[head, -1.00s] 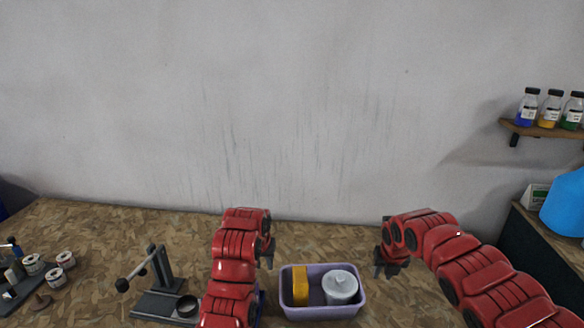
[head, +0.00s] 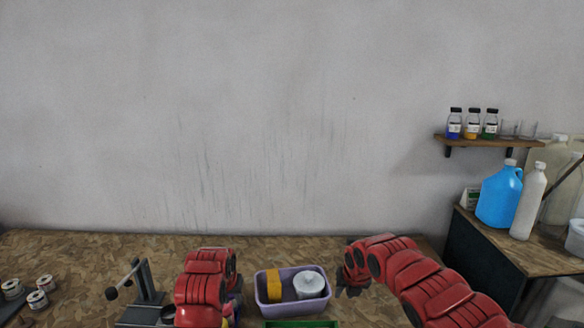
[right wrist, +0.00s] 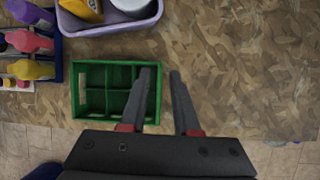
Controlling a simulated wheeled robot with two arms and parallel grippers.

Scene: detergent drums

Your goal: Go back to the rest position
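My right gripper (right wrist: 160,72) is open and empty in the right wrist view, its two dark fingers apart. It appears over the green divided crate (right wrist: 112,90) and the worktop beside it; I cannot tell its height. In the head view my right gripper (head: 352,284) hangs just right of the purple tub (head: 262,309). My left gripper (head: 238,286) is left of that tub, mostly hidden by its own arm, so its fingers are unclear.
The tub holds a yellow item (head: 274,284) and a white lidded container (head: 309,284). A black stand (head: 148,283) and several small spools (head: 38,299) are further left. A blue jug (head: 499,197) stands on the right-hand bench.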

